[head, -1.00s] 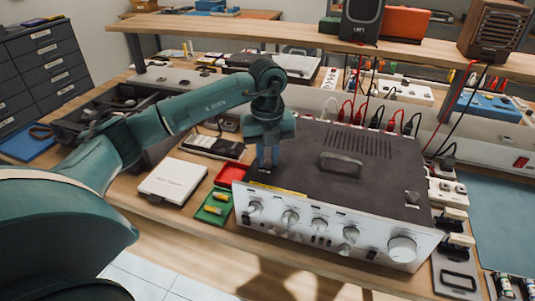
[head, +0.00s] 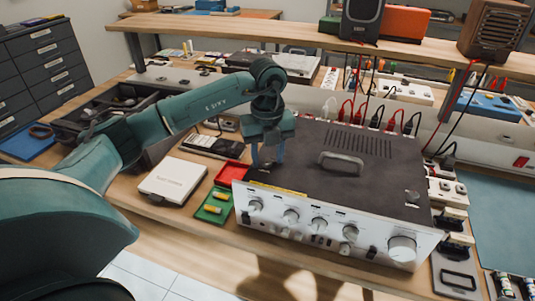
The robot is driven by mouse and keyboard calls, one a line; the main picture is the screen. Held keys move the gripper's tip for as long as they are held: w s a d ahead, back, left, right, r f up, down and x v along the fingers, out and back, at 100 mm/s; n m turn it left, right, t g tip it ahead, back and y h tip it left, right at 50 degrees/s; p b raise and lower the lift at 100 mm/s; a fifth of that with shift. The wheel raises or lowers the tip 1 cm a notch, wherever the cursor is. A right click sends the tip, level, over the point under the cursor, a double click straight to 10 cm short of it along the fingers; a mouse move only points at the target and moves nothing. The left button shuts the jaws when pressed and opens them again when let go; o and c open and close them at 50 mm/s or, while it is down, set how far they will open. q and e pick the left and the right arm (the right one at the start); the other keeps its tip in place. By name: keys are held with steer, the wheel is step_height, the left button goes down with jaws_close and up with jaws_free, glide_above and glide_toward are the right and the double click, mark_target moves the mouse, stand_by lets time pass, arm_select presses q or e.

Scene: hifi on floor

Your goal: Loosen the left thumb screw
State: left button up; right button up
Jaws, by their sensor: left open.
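The hi-fi amplifier (head: 340,190) sits on the wooden bench, its silver front panel with knobs facing me. My left gripper (head: 267,163) points down at the left part of its dark top, near the front left corner. Its two fingers are apart, with a gap between them. The left thumb screw cannot be made out; it may be hidden at the fingertips. A small thumb screw (head: 412,196) stands at the right front of the top. Whether the fingers touch the top is not clear. My right gripper is not in view.
A handle (head: 341,163) rises from the amplifier's top. Red and black cables (head: 375,118) stand behind it. A red tray (head: 229,175), a green tray (head: 213,206) and a white box (head: 173,180) lie to its left. Power sockets (head: 447,191) line its right side.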

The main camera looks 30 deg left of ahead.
mark_target(267, 161)
arm_select(q)
step_height(267, 161, up, 13)
stand_by(0.5)
steer(key=shift+s, duration=0.1)
stand_by(0.3)
